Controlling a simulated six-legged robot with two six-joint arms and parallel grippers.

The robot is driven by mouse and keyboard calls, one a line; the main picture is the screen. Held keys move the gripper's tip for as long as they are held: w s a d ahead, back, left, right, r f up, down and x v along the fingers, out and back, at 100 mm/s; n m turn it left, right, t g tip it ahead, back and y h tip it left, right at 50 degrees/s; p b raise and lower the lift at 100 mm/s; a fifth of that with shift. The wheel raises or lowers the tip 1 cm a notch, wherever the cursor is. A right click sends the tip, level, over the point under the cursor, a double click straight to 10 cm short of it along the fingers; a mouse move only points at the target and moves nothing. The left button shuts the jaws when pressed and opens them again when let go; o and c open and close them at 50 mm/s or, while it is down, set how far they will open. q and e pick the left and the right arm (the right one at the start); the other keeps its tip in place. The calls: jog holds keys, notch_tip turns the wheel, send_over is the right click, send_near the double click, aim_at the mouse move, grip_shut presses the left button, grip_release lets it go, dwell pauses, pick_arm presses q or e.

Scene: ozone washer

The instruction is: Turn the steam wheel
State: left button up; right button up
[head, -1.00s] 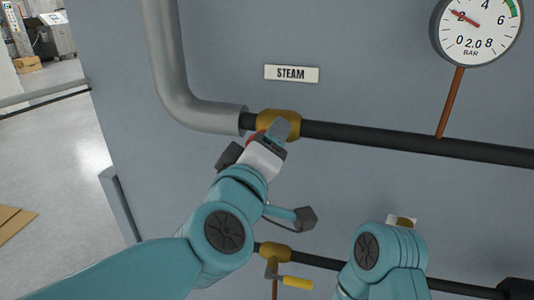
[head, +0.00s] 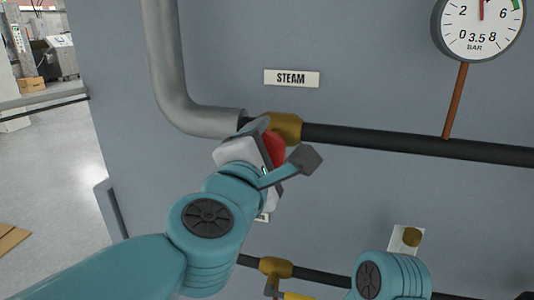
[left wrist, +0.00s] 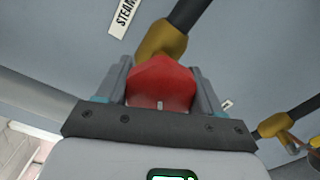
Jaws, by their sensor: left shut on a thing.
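The red steam wheel (head: 274,149) sits on a brass valve body (head: 287,126) under the STEAM label (head: 291,78). In the head view the wheel is partly hidden by my left gripper (head: 262,142). In the left wrist view the wheel (left wrist: 161,82) is between the two fingers of my left gripper (left wrist: 160,88), which is shut on it. The brass valve (left wrist: 162,40) shows just beyond it. The pressure gauge (head: 478,27) at the upper right reads 3.5 bar. My right arm shows at the lower right, but its gripper is not clearly seen.
A black pipe (head: 410,143) runs right from the valve. A grey pipe (head: 165,70) comes down on the left. A lower brass valve (head: 276,267) with a yellow handle (head: 297,296) is below. Open floor (head: 55,165) lies left of the grey panel.

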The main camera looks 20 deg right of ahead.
pick_arm(q)
jog(key=n+b, duration=0.1)
jog(key=n, duration=0.3)
jog(key=shift+n, duration=0.3)
jog(key=shift+n+b, duration=0.85)
jog(key=shift+n, duration=1.05)
jog(key=o, duration=1)
jog(key=shift+f, duration=0.1)
jog(key=shift+o, duration=0.2)
jog(key=v, duration=1.6)
jog(key=shift+s+a, duration=0.1)
